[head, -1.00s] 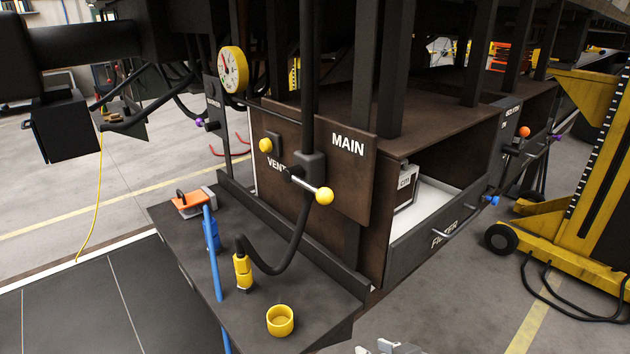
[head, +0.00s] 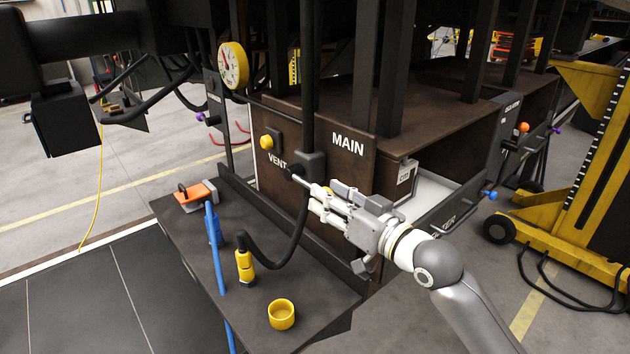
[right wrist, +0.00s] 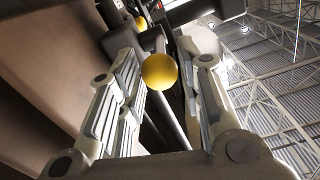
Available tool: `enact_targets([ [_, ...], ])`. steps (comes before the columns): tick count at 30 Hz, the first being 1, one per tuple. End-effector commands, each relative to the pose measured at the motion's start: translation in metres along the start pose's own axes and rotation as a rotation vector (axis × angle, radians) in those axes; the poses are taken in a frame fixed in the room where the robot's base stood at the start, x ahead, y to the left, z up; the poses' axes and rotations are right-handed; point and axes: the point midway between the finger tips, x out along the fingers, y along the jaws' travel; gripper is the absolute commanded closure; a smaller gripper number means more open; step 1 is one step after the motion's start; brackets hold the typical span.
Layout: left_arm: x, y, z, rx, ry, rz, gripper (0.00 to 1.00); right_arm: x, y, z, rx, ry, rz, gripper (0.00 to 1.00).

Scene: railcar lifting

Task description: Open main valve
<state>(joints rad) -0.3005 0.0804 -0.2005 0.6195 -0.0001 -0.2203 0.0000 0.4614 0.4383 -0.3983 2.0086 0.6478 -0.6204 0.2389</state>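The main valve is a dark fitting (head: 312,163) on a black pipe beside the white MAIN lettering on a brown panel (head: 361,180). Its pale lever (head: 299,181) points right and slightly down. In the right wrist view the yellow ball knob (right wrist: 160,71) lies between the two spread fingers, with a visible gap on each side. The right gripper is open. My left gripper is not in view.
A yellow VENT knob (head: 267,142) and a round gauge (head: 233,66) are left of the valve. A dark shelf (head: 205,262) below holds a yellow cup (head: 281,314) and a hose with a yellow coupling (head: 244,265). A yellow lift (head: 560,215) stands at right.

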Motion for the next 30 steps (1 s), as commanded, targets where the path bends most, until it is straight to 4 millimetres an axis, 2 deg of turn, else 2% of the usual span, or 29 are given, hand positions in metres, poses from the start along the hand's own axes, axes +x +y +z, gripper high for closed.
enact_targets([
  [1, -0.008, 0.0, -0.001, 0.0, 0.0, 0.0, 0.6, 0.01, -0.001, -0.004, 0.003, 0.0, 0.0, 0.66],
  [3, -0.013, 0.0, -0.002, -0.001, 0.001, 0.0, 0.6, 0.021, -0.001, -0.004, 0.001, -0.001, 0.001, 0.66],
  [9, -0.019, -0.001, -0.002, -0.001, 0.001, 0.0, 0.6, 0.04, 0.0, -0.002, 0.0, 0.0, 0.001, 0.66],
  [20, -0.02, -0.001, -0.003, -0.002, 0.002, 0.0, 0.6, 0.046, 0.0, 0.001, -0.002, -0.001, 0.001, 0.66],
  [23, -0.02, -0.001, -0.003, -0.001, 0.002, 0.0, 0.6, 0.046, 0.0, 0.001, -0.002, -0.001, 0.001, 0.75],
  [28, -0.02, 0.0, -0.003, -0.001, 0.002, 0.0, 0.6, 0.045, 0.001, 0.001, -0.002, -0.001, 0.002, 0.97],
  [30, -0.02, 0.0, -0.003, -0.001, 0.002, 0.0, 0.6, 0.045, 0.001, 0.001, -0.002, -0.001, 0.002, 1.0],
])
